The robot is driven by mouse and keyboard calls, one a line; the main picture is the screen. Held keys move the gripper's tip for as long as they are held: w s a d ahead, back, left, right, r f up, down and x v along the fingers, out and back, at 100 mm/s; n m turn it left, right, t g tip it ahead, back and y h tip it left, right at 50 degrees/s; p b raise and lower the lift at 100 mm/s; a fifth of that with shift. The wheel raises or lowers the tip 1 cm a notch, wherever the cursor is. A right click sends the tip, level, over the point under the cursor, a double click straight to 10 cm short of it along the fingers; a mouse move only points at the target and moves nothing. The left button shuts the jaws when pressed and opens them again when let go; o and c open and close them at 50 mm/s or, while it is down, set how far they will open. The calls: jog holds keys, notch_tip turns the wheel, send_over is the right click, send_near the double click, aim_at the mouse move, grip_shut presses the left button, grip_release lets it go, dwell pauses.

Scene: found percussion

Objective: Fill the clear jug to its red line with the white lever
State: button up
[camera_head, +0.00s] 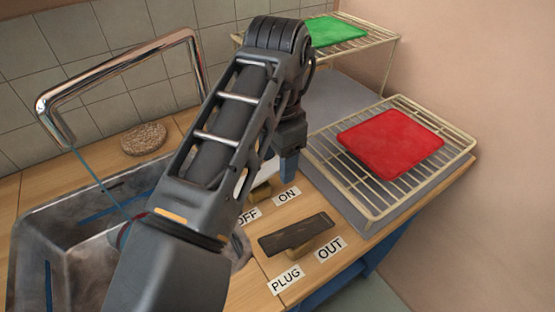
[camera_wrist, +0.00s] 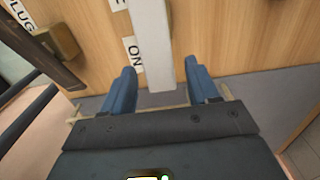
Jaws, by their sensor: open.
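The white lever (camera_wrist: 150,45) runs between my gripper's two blue fingers in the wrist view, with its end beside the ON label (camera_wrist: 134,50). A small part of the lever (camera_head: 241,184) shows behind my arm in the head view. My gripper (camera_wrist: 160,76) is open, one finger on each side of the lever; I cannot tell whether either touches it. A thin blue stream (camera_head: 98,182) falls from the tap (camera_head: 125,65) into the sink. A short red arc (camera_head: 121,236) shows at its lower end, perhaps the jug's line. My arm hides most of the jug, and its level cannot be read.
The metal sink (camera_head: 38,220) is at left. A dark lever (camera_head: 296,235) on a wooden block stands by the PLUG and OUT labels. A wire rack (camera_head: 455,160) with a red cloth (camera_head: 390,142) is at right. A brown sponge-like pad (camera_head: 144,139) lies behind the sink.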

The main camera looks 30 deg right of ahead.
aim_at(271, 167)
jog(key=c, duration=1)
jog(key=shift+a+r+h, duration=0.2)
jog(key=shift+r+h, duration=0.1)
jog(key=shift+h, duration=0.4)
jog(key=shift+c, duration=0.3)
jog(key=o, duration=1.1)
jog(key=shift+c, duration=0.2)
jog(key=shift+r, duration=0.1)
jog(key=r+p, duration=0.4)
jog(key=r, duration=0.1)
jog(key=a+r+p, duration=0.1)
jog(key=r+p, duration=0.1)
jog(key=shift+r, duration=0.3)
